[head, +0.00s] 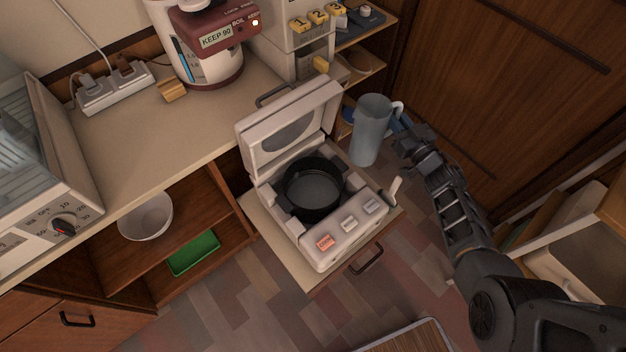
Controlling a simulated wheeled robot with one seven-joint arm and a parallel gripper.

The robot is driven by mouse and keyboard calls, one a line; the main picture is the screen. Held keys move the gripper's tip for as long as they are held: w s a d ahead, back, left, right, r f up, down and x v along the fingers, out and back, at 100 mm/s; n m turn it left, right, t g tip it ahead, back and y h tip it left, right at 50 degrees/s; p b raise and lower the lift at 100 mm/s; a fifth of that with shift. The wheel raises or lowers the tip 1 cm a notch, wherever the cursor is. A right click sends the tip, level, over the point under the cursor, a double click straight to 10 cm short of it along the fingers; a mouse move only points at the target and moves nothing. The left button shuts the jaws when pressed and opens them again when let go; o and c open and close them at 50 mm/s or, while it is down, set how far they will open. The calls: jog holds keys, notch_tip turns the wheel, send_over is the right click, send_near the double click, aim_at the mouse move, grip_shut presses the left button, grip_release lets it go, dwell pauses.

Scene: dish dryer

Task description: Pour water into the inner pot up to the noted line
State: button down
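The inner pot (314,188) is a dark round pot sitting inside the open rice cooker (331,236). The cooker's lid (287,125) stands raised at the back. A blue-grey pitcher (370,132) with a pale handle is to the right of the cooker, roughly upright and slightly tilted. My gripper (401,120) is at the pitcher's handle and appears closed around it, apart from the pot. The pot's inside looks grey at the bottom; I cannot make out a line or a water level. The pitcher's contents are hidden.
The cooker stands on a pulled-out shelf (268,222). A water boiler (208,55) and a power strip (115,88) are on the counter behind. A white bowl (146,216) and a green tray (194,252) sit on lower shelves. A wooden cabinet door (480,80) is behind the pitcher.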

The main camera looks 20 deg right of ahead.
aim_at(403, 106)
jog(key=shift+r, duration=0.15)
jog(key=shift+r, duration=2.5)
jog(key=s+a+f, duration=0.2)
jog(key=s+a, duration=0.3)
jog(key=a, duration=0.4)
jog(key=s+a+f+h+b, duration=0.1)
jog(key=s+a+f, duration=0.1)
jog(key=s+a, duration=0.4)
jog(key=shift+a+m, duration=0.3)
jog(key=shift+a, duration=1.7)
jog(key=shift+s+f, duration=0.1)
